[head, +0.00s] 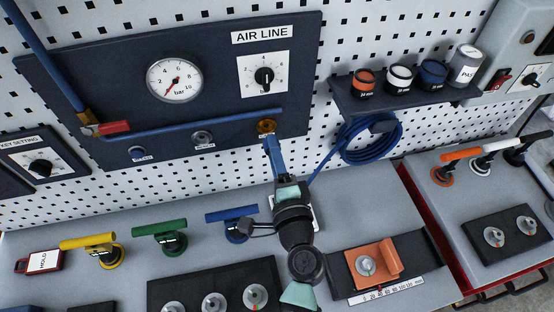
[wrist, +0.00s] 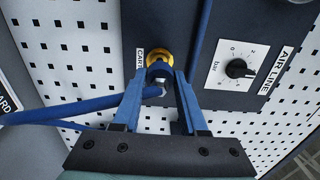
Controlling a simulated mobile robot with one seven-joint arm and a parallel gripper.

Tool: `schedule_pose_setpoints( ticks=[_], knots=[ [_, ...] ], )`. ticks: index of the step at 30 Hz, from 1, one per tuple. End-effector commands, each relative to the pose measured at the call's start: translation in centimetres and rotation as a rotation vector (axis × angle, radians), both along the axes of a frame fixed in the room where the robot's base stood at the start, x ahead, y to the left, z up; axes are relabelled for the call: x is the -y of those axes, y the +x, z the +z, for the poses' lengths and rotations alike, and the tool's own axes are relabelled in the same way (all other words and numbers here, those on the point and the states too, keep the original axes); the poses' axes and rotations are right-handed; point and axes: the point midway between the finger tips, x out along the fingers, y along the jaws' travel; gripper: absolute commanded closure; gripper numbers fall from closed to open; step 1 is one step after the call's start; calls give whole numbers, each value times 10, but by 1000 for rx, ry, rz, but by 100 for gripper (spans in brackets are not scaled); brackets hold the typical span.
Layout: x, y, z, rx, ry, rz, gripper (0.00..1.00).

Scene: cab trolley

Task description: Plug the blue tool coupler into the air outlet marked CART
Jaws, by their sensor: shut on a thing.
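The air outlet marked CART is a brass-yellow ring (head: 266,126) at the lower right of the dark AIR LINE panel in the head view. Its CART label shows beside the ring (wrist: 155,57) in the wrist view. My gripper (head: 270,142) reaches up to this outlet. In the wrist view my gripper (wrist: 160,84) has its blue fingers shut on the blue tool coupler (wrist: 158,72). The coupler is in line with the ring and right against or just in front of it; I cannot tell how deep it sits. A blue hose trails from its silver rear end.
Two other outlets (head: 202,138) (head: 138,153) lie left along the panel. A blue pipe (head: 190,124) runs above them. A coiled blue hose (head: 370,138) hangs at right under a shelf of jars (head: 405,92). Yellow, green and blue T-handles (head: 232,215) stand on the bench below.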

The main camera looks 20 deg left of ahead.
Motion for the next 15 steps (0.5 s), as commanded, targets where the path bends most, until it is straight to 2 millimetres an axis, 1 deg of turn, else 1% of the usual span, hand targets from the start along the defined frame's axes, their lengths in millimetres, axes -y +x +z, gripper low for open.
schedule_pose_setpoints(
  ticks=[1, 6, 15],
  knots=[
    [-3, 4, 1, 2, 1, 0, 100],
    [-9, 15, 1, 2, 0, -1, 100],
    [-14, 20, 0, 1, 0, -1, 100]
  ],
)
